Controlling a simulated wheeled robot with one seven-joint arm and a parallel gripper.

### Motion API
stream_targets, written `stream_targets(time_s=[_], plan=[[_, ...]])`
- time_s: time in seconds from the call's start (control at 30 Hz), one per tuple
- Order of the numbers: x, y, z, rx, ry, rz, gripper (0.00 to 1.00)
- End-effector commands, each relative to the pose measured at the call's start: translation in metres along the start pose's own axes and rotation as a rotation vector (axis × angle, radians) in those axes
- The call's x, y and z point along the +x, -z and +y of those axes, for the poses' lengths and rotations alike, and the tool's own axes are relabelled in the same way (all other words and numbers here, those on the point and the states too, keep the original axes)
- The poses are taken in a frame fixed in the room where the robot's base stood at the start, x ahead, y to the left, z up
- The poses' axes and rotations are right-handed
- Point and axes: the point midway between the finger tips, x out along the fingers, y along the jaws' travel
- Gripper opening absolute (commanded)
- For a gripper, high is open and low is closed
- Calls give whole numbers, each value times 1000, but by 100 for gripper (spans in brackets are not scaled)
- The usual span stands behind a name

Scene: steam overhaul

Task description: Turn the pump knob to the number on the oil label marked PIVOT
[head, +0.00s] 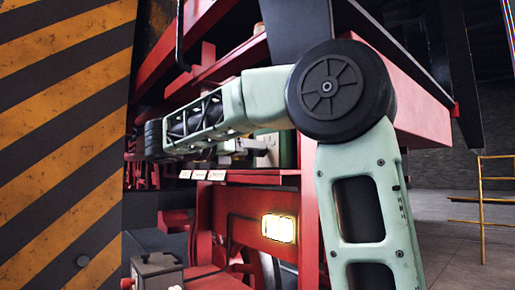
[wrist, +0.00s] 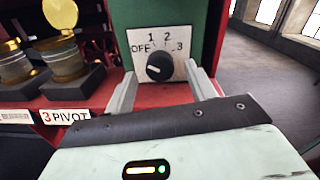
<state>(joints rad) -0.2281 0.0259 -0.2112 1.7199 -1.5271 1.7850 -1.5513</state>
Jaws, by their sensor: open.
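In the wrist view, the black pump knob (wrist: 159,66) sits on a white dial plate (wrist: 138,37) marked OFF, 1, 2 and 3, on a green housing. A pale mark on its left side seems to point towards OFF. My gripper (wrist: 160,71) is open, with one finger either side of the knob in the picture; I cannot tell whether they touch it. The label reading 3 PIVOT (wrist: 66,117) is on the red shelf edge at left. In the head view, my forearm hides most of the area around the dial plate.
Two oil cups with brass lids (wrist: 63,53) stand on dark bases left of the dial. A lit yellow lamp (head: 279,228) is below the red shelf. A striped panel (head: 60,140) stands at left. Open floor lies at right, beside a yellow rail (head: 482,200).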

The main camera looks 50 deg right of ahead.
Motion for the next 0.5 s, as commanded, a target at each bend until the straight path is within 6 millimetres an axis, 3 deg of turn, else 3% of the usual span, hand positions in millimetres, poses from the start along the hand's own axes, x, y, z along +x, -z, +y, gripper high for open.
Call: stream_targets(time_s=[0.2, 0.5], plan=[[29, -1, 0, 1, 0, 0, 55], [37, 0, 0, 1, 0, 0, 55]])
